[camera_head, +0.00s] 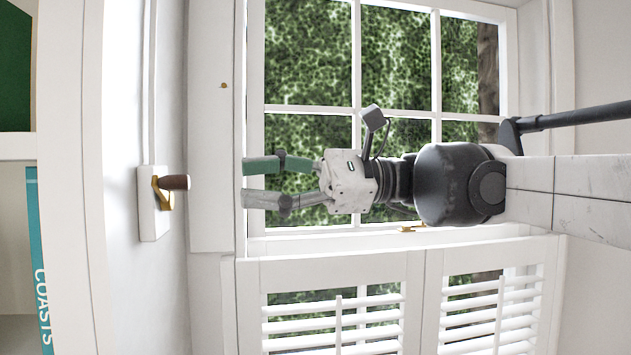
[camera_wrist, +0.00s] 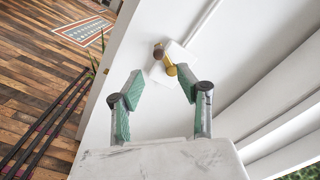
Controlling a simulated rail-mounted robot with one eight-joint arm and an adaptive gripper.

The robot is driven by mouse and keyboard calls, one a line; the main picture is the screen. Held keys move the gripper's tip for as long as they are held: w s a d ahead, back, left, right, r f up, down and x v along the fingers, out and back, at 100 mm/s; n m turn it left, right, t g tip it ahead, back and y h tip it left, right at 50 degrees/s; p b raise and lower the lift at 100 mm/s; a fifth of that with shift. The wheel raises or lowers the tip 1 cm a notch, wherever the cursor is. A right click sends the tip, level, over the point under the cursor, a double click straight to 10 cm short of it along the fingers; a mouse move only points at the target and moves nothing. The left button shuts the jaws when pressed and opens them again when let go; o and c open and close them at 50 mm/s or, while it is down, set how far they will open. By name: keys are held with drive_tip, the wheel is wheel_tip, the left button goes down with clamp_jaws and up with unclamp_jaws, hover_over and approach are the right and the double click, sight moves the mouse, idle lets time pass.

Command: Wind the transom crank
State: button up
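The transom crank is fixed on the white wall at the left of the head view. It has a white backing plate (camera_head: 154,222), a brass arm (camera_head: 161,194) and a brown knob handle (camera_head: 174,182) that sticks out to the right. My gripper (camera_head: 246,183) is open and empty, to the right of the knob at about its height, with a clear gap between them. In the wrist view the brass part (camera_wrist: 170,66) and the brown knob (camera_wrist: 158,53) show beyond and between the spread green-padded fingers (camera_wrist: 160,80). Nothing touches the crank.
A white conduit (camera_head: 149,80) runs up the wall from the plate. A white-framed window (camera_head: 356,108) and louvred shutters (camera_head: 415,270) stand behind my arm. A shelf with a teal book (camera_head: 38,240) is at the left. The wrist view shows a plank floor (camera_wrist: 40,60) and dark rails (camera_wrist: 45,125).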

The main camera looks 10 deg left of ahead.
drive_tip(key=shift+v, duration=1.05)
drive_tip(key=s+d+f+t+h+b, duration=0.1)
drive_tip(key=d+f+t+h+b, duration=0.4)
drive_tip(key=f, duration=0.9)
drive_tip(key=s+d+f+t+h+b, duration=0.1)
drive_tip(key=d+f+t, duration=0.2)
drive_tip(key=d+f, duration=0.75)
drive_tip(key=s+d+f+n+t+h+b, duration=0.1)
drive_tip(key=d+f+t+h+b, duration=0.1)
drive_tip(key=d+f, duration=0.4)
drive_tip(key=s+d+f+n+t+h+b, duration=0.2)
drive_tip(key=d+f+h, duration=0.3)
drive_tip(key=f, duration=0.8)
drive_tip(key=s+d+f+n+t+h+b, duration=0.1)
drive_tip(key=d+f+t+h+b, duration=0.1)
drive_tip(key=d+f, duration=0.7)
drive_tip(key=shift+s+f+n+t+h, duration=0.2)
drive_tip(key=shift+f+n+t+h, duration=0.2)
drive_tip(key=shift+f+h, duration=0.25)
drive_tip(key=shift+d, duration=0.1)
